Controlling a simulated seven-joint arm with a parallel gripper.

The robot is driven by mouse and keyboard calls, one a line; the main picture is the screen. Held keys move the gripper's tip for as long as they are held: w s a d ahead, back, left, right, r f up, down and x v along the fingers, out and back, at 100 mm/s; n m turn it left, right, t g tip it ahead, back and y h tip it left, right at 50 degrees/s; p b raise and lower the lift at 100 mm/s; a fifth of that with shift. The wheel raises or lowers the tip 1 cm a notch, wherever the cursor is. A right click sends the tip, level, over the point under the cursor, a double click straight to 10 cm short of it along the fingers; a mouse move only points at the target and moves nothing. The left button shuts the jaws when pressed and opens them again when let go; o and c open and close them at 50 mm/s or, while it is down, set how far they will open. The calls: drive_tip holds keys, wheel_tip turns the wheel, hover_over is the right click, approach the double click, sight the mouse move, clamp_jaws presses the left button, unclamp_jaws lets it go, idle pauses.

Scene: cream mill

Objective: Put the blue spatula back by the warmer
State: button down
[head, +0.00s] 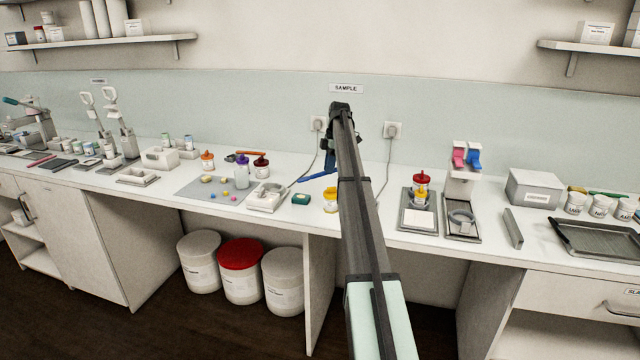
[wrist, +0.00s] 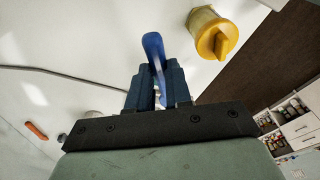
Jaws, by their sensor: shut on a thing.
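My gripper (wrist: 159,88) is shut on the blue spatula (wrist: 153,47), which sticks out beyond the dark blue fingertips in the wrist view. In the head view the blue spatula (head: 312,177) shows as a thin blue strip left of my arm, over the counter; the gripper (head: 329,158) is partly hidden behind the arm. I cannot tell for sure which device is the warmer. A white device with a round ring (head: 268,196) stands left of the spatula. Another ring device on a grey tray (head: 462,222) stands right of my arm.
A yellow-lidded jar (head: 330,201) stands close to the spatula; it also shows in the wrist view (wrist: 212,33). Cables hang from wall sockets (head: 393,130) behind.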

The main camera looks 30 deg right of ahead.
drive_tip(key=shift+s+r, duration=0.15)
drive_tip(key=shift+s, duration=0.05)
drive_tip(key=y, duration=0.1)
approach(317, 219)
drive_tip(key=shift+t, duration=0.3)
drive_tip(key=r, duration=0.1)
drive_tip(key=d+r, duration=0.1)
drive_tip(key=r, duration=0.1)
drive_tip(key=w+d+r, duration=0.1)
drive_tip(key=shift+d+r, duration=0.15)
drive_tip(key=shift+r, duration=0.05)
drive_tip(key=s+a+m+t, duration=0.1)
drive_tip(key=s+a+m, duration=0.2)
drive_tip(key=a, duration=0.1)
drive_tip(key=shift+w+f+m+t, duration=0.25)
drive_tip(key=shift+f+m, duration=0.2)
drive_tip(key=shift+f, duration=1.25)
drive_tip(key=shift+w+f+m+t, duration=0.15)
drive_tip(key=shift+f+m+t, duration=0.25)
drive_tip(key=shift+f, duration=1.35)
drive_tip(key=shift+w+f+m+t, duration=0.2)
drive_tip(key=shift+f+m, duration=0.35)
drive_tip(key=shift+f, duration=1.15)
drive_tip(key=shift+f, duration=0.15)
drive_tip(key=c, duration=1)
unclamp_jaws()
drive_tip(key=shift+c, duration=0.2)
drive_tip(key=v, duration=1.2)
